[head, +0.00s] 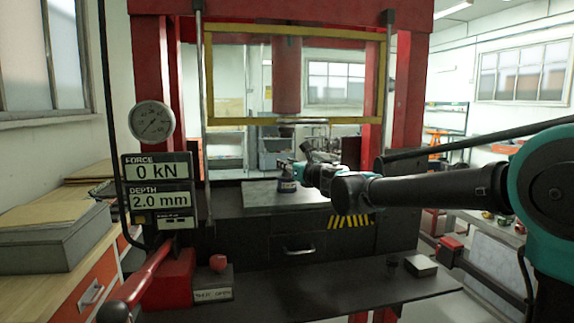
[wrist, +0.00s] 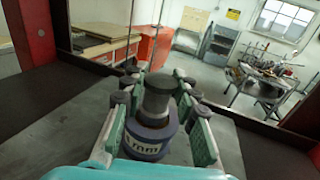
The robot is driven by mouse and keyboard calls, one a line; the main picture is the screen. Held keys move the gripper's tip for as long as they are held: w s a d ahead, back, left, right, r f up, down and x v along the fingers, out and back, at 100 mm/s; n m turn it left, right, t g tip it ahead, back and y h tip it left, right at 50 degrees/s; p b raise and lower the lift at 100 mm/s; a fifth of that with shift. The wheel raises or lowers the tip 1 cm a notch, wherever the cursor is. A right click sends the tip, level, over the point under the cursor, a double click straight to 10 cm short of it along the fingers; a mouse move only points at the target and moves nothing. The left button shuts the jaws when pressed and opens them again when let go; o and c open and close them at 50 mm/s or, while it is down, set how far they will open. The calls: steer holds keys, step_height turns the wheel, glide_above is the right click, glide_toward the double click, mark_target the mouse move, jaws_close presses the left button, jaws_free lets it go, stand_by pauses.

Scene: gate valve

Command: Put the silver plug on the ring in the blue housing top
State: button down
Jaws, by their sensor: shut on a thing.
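The blue housing (head: 287,186) stands upright on the light plate of the press bed, and in the wrist view the housing (wrist: 147,140) has a white label with "mm" on it. The silver plug (wrist: 158,95) is a dark grey stepped cylinder, upright over the housing top. My gripper (wrist: 160,88) has its teal fingers on both sides of the plug and is shut on it. In the head view my gripper (head: 298,171) reaches in from the right, at the housing top. The ring is hidden under the plug, and whether the plug touches it cannot be told.
The red press ram (head: 287,75) hangs above the housing, with the yellow guard frame (head: 297,28) in front. The display (head: 158,190) reads 0 kN and 2.0 mm. A red lever (head: 150,268) stands at front left. The bed around the housing is clear.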

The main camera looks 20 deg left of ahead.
steer(key=shift+f, duration=0.1)
steer(key=c, duration=1.2)
jaws_free()
steer(key=shift+o, duration=0.2)
steer(key=v, duration=1.2)
